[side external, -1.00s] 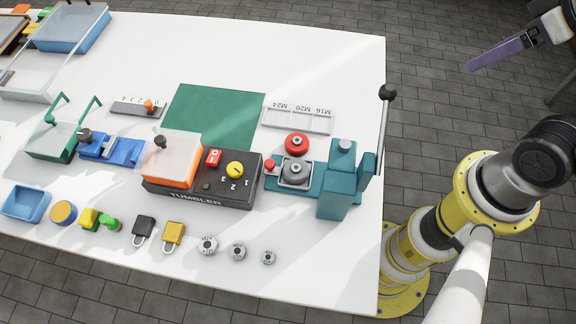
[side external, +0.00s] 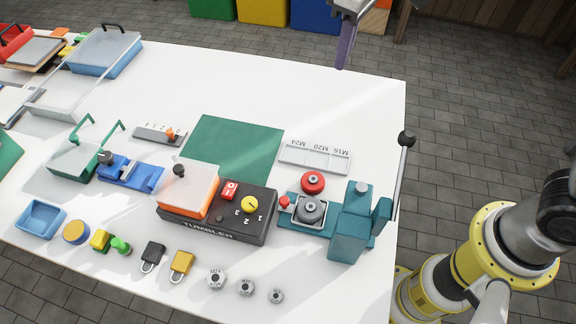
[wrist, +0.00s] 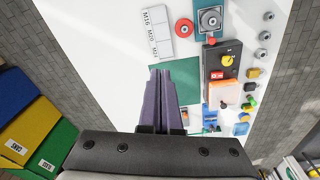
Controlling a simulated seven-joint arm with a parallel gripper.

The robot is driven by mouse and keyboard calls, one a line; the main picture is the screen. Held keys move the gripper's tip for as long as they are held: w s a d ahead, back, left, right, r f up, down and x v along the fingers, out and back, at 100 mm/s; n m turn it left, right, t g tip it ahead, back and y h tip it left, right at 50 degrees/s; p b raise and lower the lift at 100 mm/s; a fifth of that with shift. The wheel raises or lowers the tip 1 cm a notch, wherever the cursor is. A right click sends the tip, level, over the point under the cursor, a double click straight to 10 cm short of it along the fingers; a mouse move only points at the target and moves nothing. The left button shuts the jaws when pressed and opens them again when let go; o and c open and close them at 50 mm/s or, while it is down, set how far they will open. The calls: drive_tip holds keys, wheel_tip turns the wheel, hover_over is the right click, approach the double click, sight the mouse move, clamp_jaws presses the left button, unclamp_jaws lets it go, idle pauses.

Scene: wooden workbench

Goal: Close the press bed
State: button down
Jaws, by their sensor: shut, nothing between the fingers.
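The teal press (side external: 349,232) stands at the right end of the white bench, with a long lever ending in a black knob (side external: 406,138). Its bed (side external: 286,222) extends left of the press body and carries a grey round part (side external: 311,210). A red knob (side external: 284,201) sits at the bed's left end. The grey part also shows in the wrist view (wrist: 210,19). My gripper (side external: 341,66) has purple fingers and hangs over the bench's far edge, well away from the press. In the wrist view its fingers (wrist: 173,70) are shut and empty.
A red round piece (side external: 313,182) lies close behind the bed. A labelled grey tray (side external: 315,158), a green mat (side external: 235,145) and the dark tumbler box (side external: 222,222) are nearby. Several nuts and padlocks line the front.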

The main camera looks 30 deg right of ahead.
sight(333, 209)
drive_tip(key=s+a+f+n+g+h, duration=0.1)
drive_tip(key=a+f+n+g, duration=0.1)
drive_tip(key=a+f, duration=0.65)
drive_tip(key=s+a+f+n+g+h, duration=0.1)
drive_tip(key=a+f+n, duration=0.1)
drive_tip(key=a+f, duration=0.65)
drive_tip(key=x, duration=0.4)
drive_tip(key=d+x, duration=0.1)
drive_tip(key=x, duration=0.3)
drive_tip(key=d+x, duration=0.1)
drive_tip(key=x, duration=0.3)
drive_tip(key=shift+w+d+r, duration=0.1)
drive_tip(key=shift+w+r, duration=0.05)
drive_tip(key=s+d, duration=0.6)
drive_tip(key=shift+s+d, duration=0.4)
